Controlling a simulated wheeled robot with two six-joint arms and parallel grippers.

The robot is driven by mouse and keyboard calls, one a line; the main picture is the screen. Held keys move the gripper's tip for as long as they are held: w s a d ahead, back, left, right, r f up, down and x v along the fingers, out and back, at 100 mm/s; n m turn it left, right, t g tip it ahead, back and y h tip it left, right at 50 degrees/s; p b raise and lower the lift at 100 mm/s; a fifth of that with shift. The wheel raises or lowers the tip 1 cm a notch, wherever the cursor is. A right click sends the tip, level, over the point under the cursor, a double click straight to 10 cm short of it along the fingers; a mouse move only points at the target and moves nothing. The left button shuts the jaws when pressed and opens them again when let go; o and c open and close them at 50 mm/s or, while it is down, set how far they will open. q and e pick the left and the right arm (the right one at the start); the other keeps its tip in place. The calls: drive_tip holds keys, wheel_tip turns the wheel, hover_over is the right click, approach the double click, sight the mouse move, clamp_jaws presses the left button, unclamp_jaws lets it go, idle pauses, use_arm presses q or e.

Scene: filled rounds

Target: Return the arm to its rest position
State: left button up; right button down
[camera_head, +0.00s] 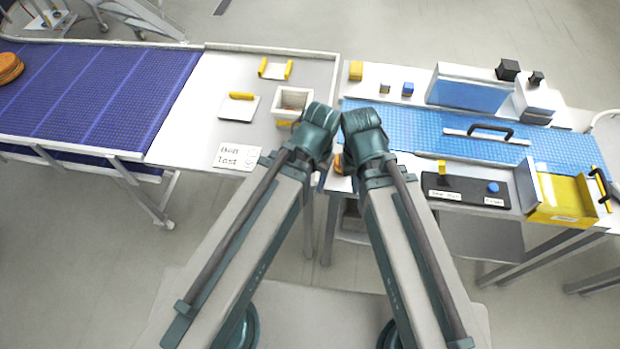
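My two arms reach up from the bottom centre, side by side. The teal end joint of my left arm (316,125) and the teal end joint of my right arm (364,132) nearly meet over the gap between the two tables. The fingers of both grippers are hidden behind these joints, so I cannot tell whether they are open or shut. An orange-brown round (339,164) shows partly beside my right arm's end; I cannot tell whether it is held or lying on something.
A blue conveyor (95,88) with a brown round (9,67) is at left. The left table holds a white open box (293,101) and a card (237,157).

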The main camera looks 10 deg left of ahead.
drive_tip(key=shift+f, duration=0.1)
wheel_tip(320, 180, down, 8)
drive_tip(key=b, duration=0.7)
drive_tip(key=shift+r+b, duration=0.2)
drive_tip(key=shift+b, duration=0.2)
idle(0.3)
